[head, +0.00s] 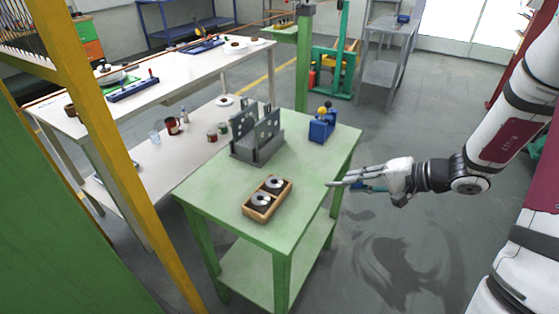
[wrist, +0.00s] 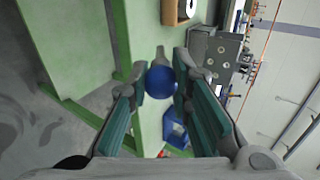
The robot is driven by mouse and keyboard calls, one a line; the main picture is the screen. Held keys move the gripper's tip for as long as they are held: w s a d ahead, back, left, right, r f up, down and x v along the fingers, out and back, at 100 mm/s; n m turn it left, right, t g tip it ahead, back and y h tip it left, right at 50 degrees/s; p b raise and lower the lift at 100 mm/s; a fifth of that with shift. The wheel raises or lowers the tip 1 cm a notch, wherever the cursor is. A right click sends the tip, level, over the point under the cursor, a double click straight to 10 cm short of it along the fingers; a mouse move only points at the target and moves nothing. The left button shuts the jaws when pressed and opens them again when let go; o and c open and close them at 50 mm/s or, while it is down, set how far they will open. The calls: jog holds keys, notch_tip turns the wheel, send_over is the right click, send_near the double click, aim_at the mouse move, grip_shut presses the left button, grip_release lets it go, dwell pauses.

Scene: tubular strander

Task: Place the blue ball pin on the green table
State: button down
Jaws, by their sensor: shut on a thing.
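I cannot make out the ball in the head view. The tabletop also shows in the wrist view (wrist: 146,38).
The tabletop's front right area is bare. A yellow post (head: 100,140) stands left; white tables (head: 150,103) stand behind.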

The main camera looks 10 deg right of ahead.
jog(key=shift+f, duration=0.25)
jog(key=w, duration=0.5)
jog(key=w+a+f, duration=0.1)
jog(key=w, duration=0.4)
jog(key=w+a, duration=0.1)
jog(key=w, duration=0.4)
jog(key=shift+f, duration=0.25)
jog(key=shift+f+p, duration=0.35)
jog(key=shift+f, duration=1.35)
jog(key=shift+w+f, duration=0.1)
jog(key=shift+f, duration=0.05)
jog(key=c, duration=1.6)
grip_release()
jog(key=shift+o, duration=0.7)
jog(key=shift+r, duration=0.2)
jog(key=v, duration=1.2)
